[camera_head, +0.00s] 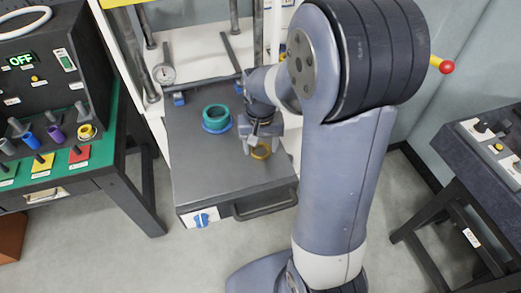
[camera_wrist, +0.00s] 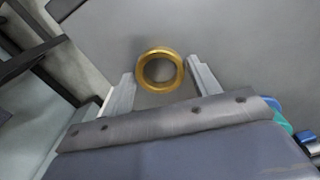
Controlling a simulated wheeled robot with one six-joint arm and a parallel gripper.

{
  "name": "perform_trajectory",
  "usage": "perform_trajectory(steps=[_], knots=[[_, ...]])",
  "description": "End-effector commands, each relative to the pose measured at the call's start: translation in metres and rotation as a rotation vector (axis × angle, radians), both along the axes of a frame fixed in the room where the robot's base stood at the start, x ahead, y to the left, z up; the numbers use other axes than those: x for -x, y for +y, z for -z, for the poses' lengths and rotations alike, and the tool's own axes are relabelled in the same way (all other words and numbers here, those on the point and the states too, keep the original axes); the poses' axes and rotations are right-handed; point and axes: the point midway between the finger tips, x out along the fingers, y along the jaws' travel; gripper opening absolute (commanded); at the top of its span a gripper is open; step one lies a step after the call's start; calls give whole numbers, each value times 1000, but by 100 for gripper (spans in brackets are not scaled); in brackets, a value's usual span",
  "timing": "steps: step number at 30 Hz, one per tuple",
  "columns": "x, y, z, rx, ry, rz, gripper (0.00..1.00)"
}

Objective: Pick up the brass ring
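The brass ring (camera_wrist: 141,72) lies flat on a grey platform (camera_wrist: 235,45). My gripper (camera_wrist: 164,75) is open and holds nothing. Whether the fingertips are at the ring's height is hard to tell.
A teal ring (camera_head: 216,109) on a blue ring (camera_head: 216,128) stands left of my gripper on the platform (camera_head: 225,165). A gauge (camera_head: 164,74) and upright posts stand behind. A green-topped bench (camera_head: 112,125) is on the left, a dark console (camera_head: 480,165) on the right.

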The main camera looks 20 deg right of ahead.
Motion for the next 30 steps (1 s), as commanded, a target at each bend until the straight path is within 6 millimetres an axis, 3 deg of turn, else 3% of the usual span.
perform_trajectory(steps=[12,20,23,30], knots=[[0,0,0,0,0,0,24],[-1,0,-3,0,-2,0,24],[-1,0,-14,0,-4,0,24],[-1,0,-63,0,-6,0,24]])
